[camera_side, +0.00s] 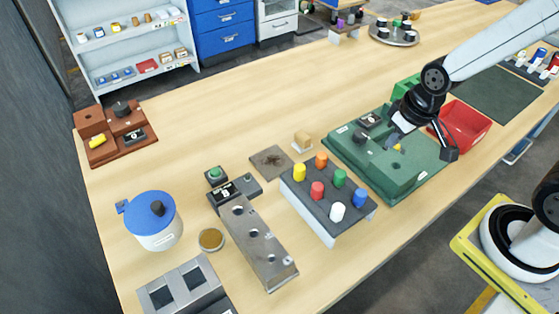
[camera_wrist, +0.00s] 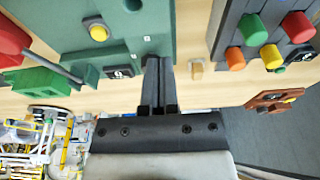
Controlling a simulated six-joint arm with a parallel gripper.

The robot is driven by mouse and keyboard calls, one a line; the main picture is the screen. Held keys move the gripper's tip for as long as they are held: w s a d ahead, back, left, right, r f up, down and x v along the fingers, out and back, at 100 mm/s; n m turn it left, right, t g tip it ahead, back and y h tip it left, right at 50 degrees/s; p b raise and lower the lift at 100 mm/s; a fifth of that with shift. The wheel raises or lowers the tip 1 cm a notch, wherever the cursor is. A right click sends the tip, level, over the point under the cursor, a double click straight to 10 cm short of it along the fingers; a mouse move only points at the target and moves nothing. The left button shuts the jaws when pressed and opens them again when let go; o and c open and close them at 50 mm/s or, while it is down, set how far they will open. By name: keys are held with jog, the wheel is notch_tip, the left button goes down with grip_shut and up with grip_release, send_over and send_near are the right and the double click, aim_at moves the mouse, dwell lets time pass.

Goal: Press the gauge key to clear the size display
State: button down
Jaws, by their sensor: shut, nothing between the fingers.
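A grey gauge unit with a dark display (camera_side: 222,190) stands left of centre in the side view, with a round green key (camera_side: 215,173) at its back. A green base (camera_side: 410,170) also carries a small dark display (camera_side: 370,119) and a yellow button (camera_side: 397,147), which shows in the wrist view (camera_wrist: 98,32). My gripper (camera_side: 391,138) is over this green base, well right of the grey unit. Its fingers (camera_wrist: 158,62) are shut and empty.
A rack of coloured pegs (camera_side: 327,228) stands between the grey unit and the green base. A metal plate with holes (camera_side: 258,245) lies in front of the unit. A blue-lidded jar (camera_side: 155,237) is to the left. A red tray (camera_side: 467,125) is right of my gripper.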

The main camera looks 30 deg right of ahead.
jog(key=w+a+r, duration=0.2)
jog(key=w+a, duration=0.4)
jog(key=w, duration=0.2)
jog(key=v, duration=0.2)
send_over(215, 170)
jog(key=s, duration=0.4)
jog(key=shift+d+r+t, duration=0.15)
jog(key=shift+t, duration=0.25)
jog(key=shift+w, duration=0.1)
jog(key=x, duration=1.2)
jog(key=shift+s+f, duration=0.3)
jog(key=shift+f, duration=0.8)
